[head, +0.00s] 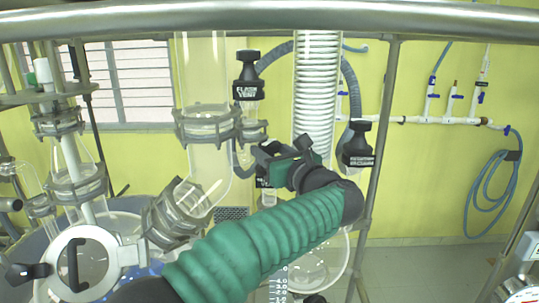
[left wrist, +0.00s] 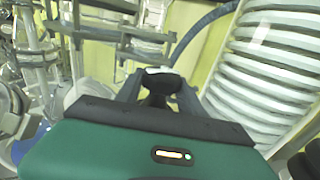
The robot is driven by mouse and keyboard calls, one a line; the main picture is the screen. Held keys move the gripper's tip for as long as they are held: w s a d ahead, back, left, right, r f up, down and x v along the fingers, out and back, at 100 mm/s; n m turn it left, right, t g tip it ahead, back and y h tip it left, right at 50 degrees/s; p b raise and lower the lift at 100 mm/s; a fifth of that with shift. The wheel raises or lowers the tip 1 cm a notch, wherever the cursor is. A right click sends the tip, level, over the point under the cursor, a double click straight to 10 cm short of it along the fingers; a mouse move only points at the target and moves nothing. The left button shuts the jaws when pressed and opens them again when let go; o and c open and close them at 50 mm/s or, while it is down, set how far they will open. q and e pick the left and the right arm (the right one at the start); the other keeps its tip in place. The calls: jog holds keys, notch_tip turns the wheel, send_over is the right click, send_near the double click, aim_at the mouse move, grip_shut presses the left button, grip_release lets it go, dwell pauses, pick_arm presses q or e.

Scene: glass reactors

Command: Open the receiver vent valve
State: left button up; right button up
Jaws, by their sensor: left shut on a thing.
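My left gripper (head: 268,158) reaches in from the lower left on its green-sleeved arm. It is shut on a dark valve handle, taken as the receiver vent valve, below the glass column. In the left wrist view, the fingers (left wrist: 156,88) close around this black handle (left wrist: 153,100). The handle is mostly hidden by the gripper, so its turn position cannot be told. A black label (head: 264,183) shows partly under the gripper and cannot be read. My right gripper is not in view.
The flask vent valve (head: 246,88) stands above, to the left of the gripper. Another black-labelled valve (head: 358,158) is close on the right. The coiled condenser (head: 318,85) rises behind. A metal bar (head: 270,16) crosses the top, and a post (head: 378,140) stands at right.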

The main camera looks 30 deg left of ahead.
pick_arm(q)
jog(key=shift+r, duration=0.2)
jog(key=o, duration=1.1)
jog(key=shift+w+f, duration=0.1)
jog(key=v, duration=0.1)
jog(key=b+v, duration=0.1)
jog(key=v, duration=0.1)
jog(key=b+v, duration=0.1)
jog(key=v, duration=0.1)
jog(key=shift+f, duration=0.4)
jog(key=b+v, duration=0.3)
jog(key=v, duration=0.9)
jog(key=shift+r, duration=0.35)
